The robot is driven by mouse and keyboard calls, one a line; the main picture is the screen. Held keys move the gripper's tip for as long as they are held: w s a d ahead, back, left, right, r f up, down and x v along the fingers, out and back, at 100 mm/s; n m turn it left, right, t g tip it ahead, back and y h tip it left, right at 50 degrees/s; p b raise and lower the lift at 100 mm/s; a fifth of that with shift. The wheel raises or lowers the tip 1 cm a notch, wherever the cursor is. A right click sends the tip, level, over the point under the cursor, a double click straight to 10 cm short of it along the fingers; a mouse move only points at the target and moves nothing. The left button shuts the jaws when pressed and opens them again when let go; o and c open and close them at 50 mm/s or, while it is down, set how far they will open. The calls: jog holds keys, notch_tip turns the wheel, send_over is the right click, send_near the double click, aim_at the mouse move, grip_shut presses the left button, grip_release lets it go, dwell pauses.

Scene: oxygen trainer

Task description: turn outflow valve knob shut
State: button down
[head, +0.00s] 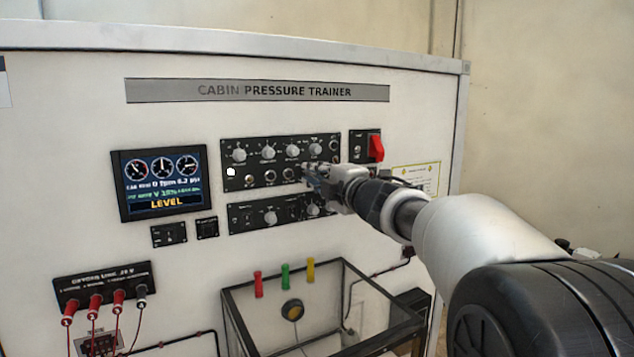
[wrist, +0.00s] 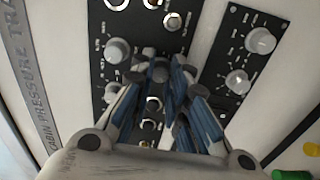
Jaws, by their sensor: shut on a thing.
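My gripper (head: 309,178) is at the right part of the upper black control panel (head: 262,167), reaching in from the right. In the wrist view its blue-grey fingers (wrist: 160,76) close in on a small control of that panel. They are shut on it and hide most of it. It seems to be a knob, but its label cannot be read, so I cannot confirm that it is the outflow valve knob. The turn position of the gripped control cannot be seen.
The lower panel has two knobs, (wrist: 261,40) and (wrist: 237,82), close to the fingers. A screen (head: 162,182) reads LEVEL. An open-topped box (head: 237,310) stands below, near red, green and yellow parts.

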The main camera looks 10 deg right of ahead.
jog(key=shift+n+b, duration=0.45)
jog(key=shift+n, duration=0.75)
jog(key=c, duration=1.5)
grip_release()
jog(key=v, duration=1.2)
